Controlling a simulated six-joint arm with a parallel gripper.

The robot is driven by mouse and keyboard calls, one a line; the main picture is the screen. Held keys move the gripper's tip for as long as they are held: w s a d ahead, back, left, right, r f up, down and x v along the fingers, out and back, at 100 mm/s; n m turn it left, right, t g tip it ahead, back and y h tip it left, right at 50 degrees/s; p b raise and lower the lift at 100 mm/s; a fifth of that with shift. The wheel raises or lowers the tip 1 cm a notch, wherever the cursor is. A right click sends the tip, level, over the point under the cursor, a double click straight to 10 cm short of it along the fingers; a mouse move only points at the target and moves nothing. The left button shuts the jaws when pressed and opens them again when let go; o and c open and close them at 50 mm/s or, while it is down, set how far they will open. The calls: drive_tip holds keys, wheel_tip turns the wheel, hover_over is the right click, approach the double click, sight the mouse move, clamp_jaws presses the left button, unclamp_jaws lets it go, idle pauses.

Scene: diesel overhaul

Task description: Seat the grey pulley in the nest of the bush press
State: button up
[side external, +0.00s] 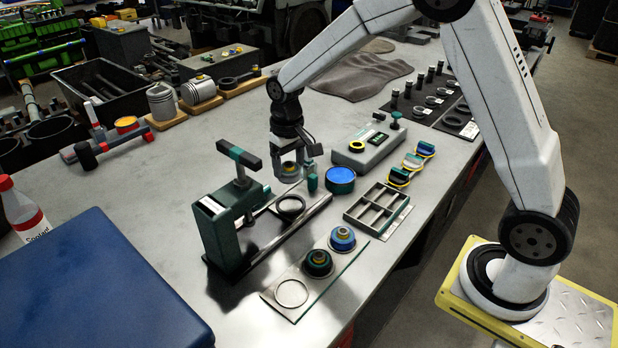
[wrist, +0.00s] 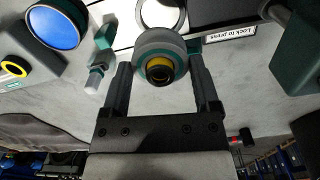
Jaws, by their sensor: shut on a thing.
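The grey pulley (side external: 289,168) has a yellow and black centre. It also shows in the wrist view (wrist: 160,50). My gripper (side external: 290,172) is shut on it, one finger on each side, and holds it above the bench. The bush press (side external: 228,225) is green with a black-and-green top handle and two rails. Its nest (side external: 291,207) is a dark ring around a light opening, in front of the pulley in the side view. In the wrist view the nest ring (wrist: 137,14) lies beyond the pulley, which partly covers it. The pulley is apart from the nest.
A small green-topped post (side external: 312,181) stands close to my gripper. A round blue-topped tin (side external: 340,178) and a grey divided tray (side external: 377,207) are to the right.

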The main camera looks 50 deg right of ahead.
drive_tip(key=shift+f, duration=0.4)
drive_tip(key=shift+f, duration=0.1)
drive_tip(key=shift+f, duration=3.05)
drive_tip(key=shift+f, duration=0.85)
drive_tip(key=o, duration=1.1)
drive_tip(key=shift+r, duration=3.5)
